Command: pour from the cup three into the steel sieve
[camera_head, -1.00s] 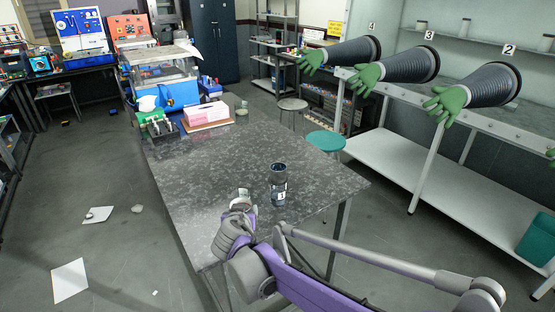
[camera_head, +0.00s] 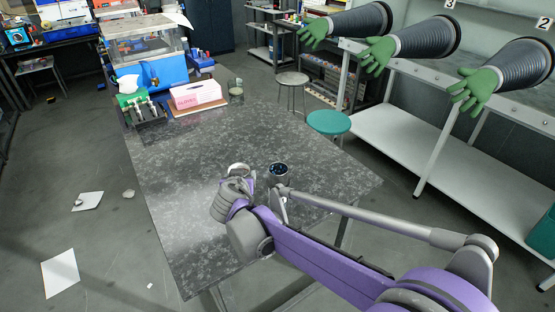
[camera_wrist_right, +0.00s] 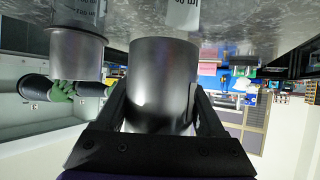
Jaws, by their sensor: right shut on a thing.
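A dark upright container (camera_head: 279,176) with a round open mouth and dark blue inside stands near the table's front right. My right forearm hides its lower part. My right gripper (camera_head: 240,172) is just left of it, shut on a grey metallic cup (camera_wrist_right: 163,85), which fills the middle of the right wrist view. The cup's pale rim (camera_head: 238,168) shows in the head view; I cannot read a number on it. The wrist view is inverted and shows a second steel cylinder (camera_wrist_right: 75,55) with a clear graduated vessel (camera_wrist_right: 78,14) against it. I cannot tell surely which is the sieve.
The grey speckled table (camera_head: 200,150) is clear in the middle. A pink box (camera_head: 196,95), a small glass (camera_head: 236,92) and a blue device (camera_head: 150,82) stand at its far end. A teal stool (camera_head: 329,122) is beside its right edge.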

